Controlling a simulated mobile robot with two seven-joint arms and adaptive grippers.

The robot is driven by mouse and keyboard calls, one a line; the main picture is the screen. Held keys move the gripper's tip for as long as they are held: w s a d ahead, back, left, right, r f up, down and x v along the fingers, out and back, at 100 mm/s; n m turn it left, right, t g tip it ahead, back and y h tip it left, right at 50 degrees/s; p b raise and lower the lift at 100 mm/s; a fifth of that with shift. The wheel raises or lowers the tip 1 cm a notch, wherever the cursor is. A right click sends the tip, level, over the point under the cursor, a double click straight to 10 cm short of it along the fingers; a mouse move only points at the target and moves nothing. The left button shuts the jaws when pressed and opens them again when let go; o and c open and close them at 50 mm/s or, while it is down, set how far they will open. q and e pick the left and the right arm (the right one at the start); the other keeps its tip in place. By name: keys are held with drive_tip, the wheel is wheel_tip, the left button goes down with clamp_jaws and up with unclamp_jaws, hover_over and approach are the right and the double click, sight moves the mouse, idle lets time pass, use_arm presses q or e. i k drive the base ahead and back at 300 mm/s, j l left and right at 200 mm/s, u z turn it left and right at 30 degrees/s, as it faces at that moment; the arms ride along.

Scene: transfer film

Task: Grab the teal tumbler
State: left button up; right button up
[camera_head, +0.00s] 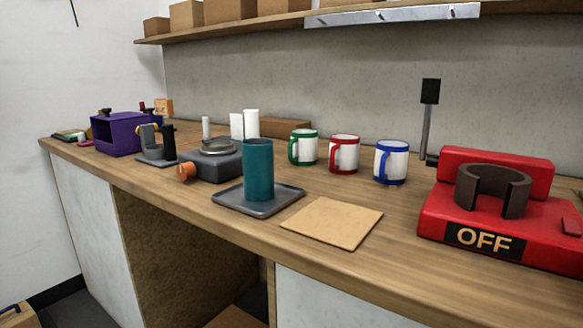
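The teal tumbler (258,172) is a plain tall cylinder. It stands upright on a dark grey square tray (229,200) near the front edge of the wooden counter, left of the middle of the head view. Nothing stands in front of it. Neither of my grippers shows in the head view.
A tan square mat (332,222) lies right of the tray. A red mug press marked OFF (484,205) stands at the right. Green (303,147), red (344,154) and blue (391,162) trimmed mugs stand behind. A grey device with an orange knob (213,160) sits close left of the tumbler.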

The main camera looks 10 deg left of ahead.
sight(257, 162)
drive_tip(key=i+j+z, duration=0.15)
drive_tip(key=j+z, duration=0.15)
drive_tip(key=i+j+z, duration=0.1)
drive_tip(key=j+z, duration=0.45)
drive_tip(key=i+j, duration=0.05)
drive_tip(key=j, duration=0.05)
